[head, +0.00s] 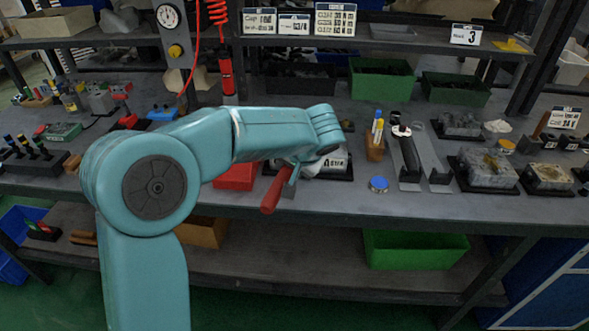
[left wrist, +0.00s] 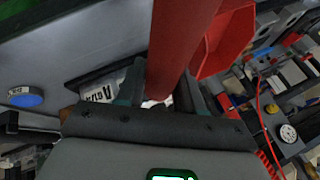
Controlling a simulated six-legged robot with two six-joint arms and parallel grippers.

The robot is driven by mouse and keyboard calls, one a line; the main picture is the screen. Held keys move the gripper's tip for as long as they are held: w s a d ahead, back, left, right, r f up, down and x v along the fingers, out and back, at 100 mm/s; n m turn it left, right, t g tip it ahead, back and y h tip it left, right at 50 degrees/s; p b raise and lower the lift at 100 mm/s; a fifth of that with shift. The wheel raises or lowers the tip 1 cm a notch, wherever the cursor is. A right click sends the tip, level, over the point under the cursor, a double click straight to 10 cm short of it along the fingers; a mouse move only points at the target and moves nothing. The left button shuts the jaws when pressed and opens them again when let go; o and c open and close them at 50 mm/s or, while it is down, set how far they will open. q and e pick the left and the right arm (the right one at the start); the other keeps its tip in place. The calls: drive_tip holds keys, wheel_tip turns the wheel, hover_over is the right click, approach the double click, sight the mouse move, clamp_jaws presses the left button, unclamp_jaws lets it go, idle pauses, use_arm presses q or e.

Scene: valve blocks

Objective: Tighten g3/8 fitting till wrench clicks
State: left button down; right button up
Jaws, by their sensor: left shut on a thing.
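My left gripper (head: 291,172) is shut on a red-handled tool, which appears to be the wrench (head: 271,194). The red handle slants down toward the front edge of the bench. In the left wrist view the red handle (left wrist: 184,40) runs up from between the jaws of the gripper (left wrist: 163,97). A pale valve block (head: 336,164) on a black base sits just right of the gripper, partly hidden by my arm. Its lettered face also shows in the left wrist view (left wrist: 100,90). The g3/8 fitting and the tool's working end are hidden, so I cannot tell whether they touch. My right gripper is out of view.
A blue round cap (head: 379,184), a pen holder (head: 375,148) and a black-handled tool on a grey stand (head: 408,155) are to the right. Metal blocks (head: 486,168) stand farther right. A red bin (head: 235,177) is left of the gripper.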

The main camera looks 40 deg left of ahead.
use_arm(q)
drive_tip(key=shift+s+a+m, duration=0.15)
drive_tip(key=shift+a+m, duration=0.25)
drive_tip(key=shift+a, duration=0.1)
drive_tip(key=shift+s+a+m+t+h+b, duration=0.2)
drive_tip(key=shift+a+m+t+h+b, duration=0.3)
drive_tip(key=shift+a+m, duration=0.6)
drive_tip(key=shift+a, duration=0.15)
drive_tip(key=shift+r, duration=0.1)
drive_tip(key=shift+a+m+t+h+p, duration=0.3)
drive_tip(key=shift+a+m+t+p, duration=0.35)
drive_tip(key=shift+a, duration=0.55)
